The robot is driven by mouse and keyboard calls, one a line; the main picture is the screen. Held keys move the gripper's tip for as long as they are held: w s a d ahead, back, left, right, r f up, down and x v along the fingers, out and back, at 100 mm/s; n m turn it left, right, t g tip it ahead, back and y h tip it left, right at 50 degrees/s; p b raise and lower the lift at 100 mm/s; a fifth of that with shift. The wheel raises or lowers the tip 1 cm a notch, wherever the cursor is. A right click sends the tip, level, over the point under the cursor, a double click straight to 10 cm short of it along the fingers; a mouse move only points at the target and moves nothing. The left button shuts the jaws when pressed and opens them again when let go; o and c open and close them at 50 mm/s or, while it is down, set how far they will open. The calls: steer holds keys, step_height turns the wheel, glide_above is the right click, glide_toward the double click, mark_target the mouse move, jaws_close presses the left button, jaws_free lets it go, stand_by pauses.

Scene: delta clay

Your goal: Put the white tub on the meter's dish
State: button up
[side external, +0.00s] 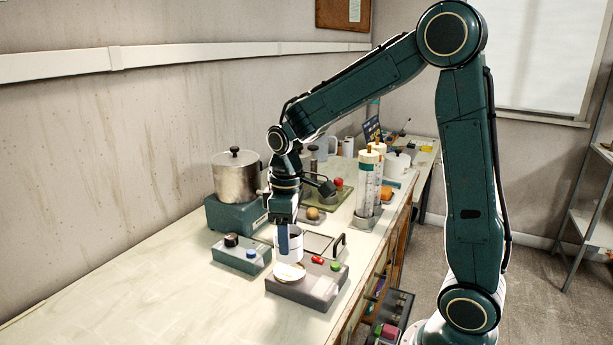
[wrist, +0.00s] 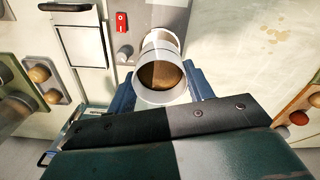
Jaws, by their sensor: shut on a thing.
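The white tub (side external: 294,246) is upright between the blue fingers of my gripper (side external: 286,252), which is shut on it. In the wrist view the tub (wrist: 160,72) shows its open round mouth and a brown inside, with a finger of my gripper (wrist: 162,92) on either side. The meter (side external: 318,287) is a grey box with a red switch and a green button. Its pale round dish (side external: 290,272) lies directly below the tub, which partly covers it. I cannot tell whether the tub's base touches the dish. The wrist view shows the dish's far rim (wrist: 160,33).
Behind are a steel pot (side external: 236,178) on a teal base and tall cylinders (side external: 366,181). A black handle (side external: 340,243) rises close behind the meter. The bench's near left is clear.

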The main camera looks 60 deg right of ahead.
steer(key=shift+f, duration=1.6)
steer(key=shift+f, duration=0.55)
steer(key=o, duration=1.3)
steer(key=shift+c, duration=0.2)
step_height(320, 180, up, 14)
steer(key=shift+f, duration=0.15)
steer(key=shift+s, duration=0.1)
steer(key=s+a+m+t, duration=0.1)
steer(key=s+a+t, duration=0.1)
steer(key=s, duration=0.6)
steer(key=s+a+m+t, duration=0.2)
steer(key=s+t, duration=0.1)
steer(key=s, duration=0.6)
steer(key=shift+a+r+m+t, duration=0.3)
steer(key=shift+a+r, duration=0.1)
